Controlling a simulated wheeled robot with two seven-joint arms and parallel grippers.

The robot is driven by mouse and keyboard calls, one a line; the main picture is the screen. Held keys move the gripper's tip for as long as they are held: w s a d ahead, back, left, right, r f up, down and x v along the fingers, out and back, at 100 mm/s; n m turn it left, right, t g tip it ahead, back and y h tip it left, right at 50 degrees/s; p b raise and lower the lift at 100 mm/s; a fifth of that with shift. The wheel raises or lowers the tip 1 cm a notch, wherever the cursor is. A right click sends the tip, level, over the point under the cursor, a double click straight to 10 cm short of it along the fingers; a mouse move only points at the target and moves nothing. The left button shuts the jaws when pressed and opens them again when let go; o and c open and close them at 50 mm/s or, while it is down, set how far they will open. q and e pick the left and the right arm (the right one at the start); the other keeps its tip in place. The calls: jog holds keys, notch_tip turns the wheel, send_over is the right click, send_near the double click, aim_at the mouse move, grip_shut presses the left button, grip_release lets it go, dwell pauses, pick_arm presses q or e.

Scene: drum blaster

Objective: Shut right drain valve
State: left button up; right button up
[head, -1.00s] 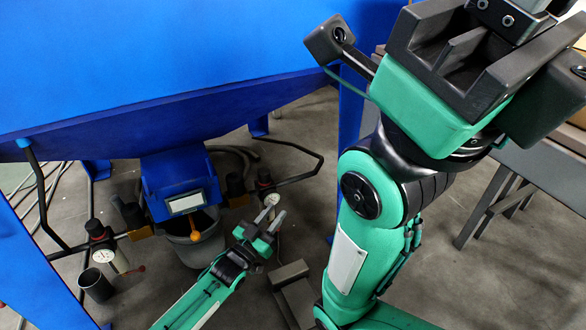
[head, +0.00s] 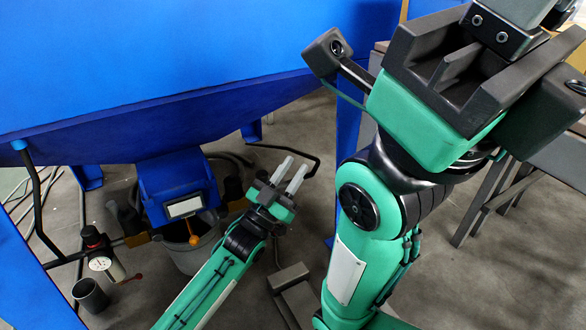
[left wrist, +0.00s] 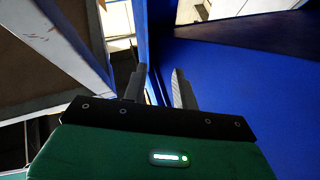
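The blue blaster hopper (head: 175,115) fills the upper left of the head view. A dark pipe (head: 303,152) runs out to the right from its lower outlet. My left gripper (head: 295,163) is in front of this pipe, fingers pointing up and right, apart and empty. The right drain valve is not visible; my left gripper and wrist cover that area. In the left wrist view, the left gripper (left wrist: 158,75) is also open, beside a blue surface (left wrist: 235,85). I cannot tell whether it touches anything.
A grey bucket (head: 197,252) stands under the outlet. A blue leg (head: 347,130) rises right of the left gripper. A grey table (head: 555,165) is at right.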

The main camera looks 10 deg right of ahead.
pick_arm(q)
jog(key=shift+s+d+r+h, duration=0.1)
jog(key=shift+s+r+h, duration=0.1)
jog(key=shift+r, duration=0.35)
jog(key=shift+s+d+r+h, duration=0.1)
jog(key=shift+s+r+h, duration=0.1)
jog(key=shift+r, duration=0.3)
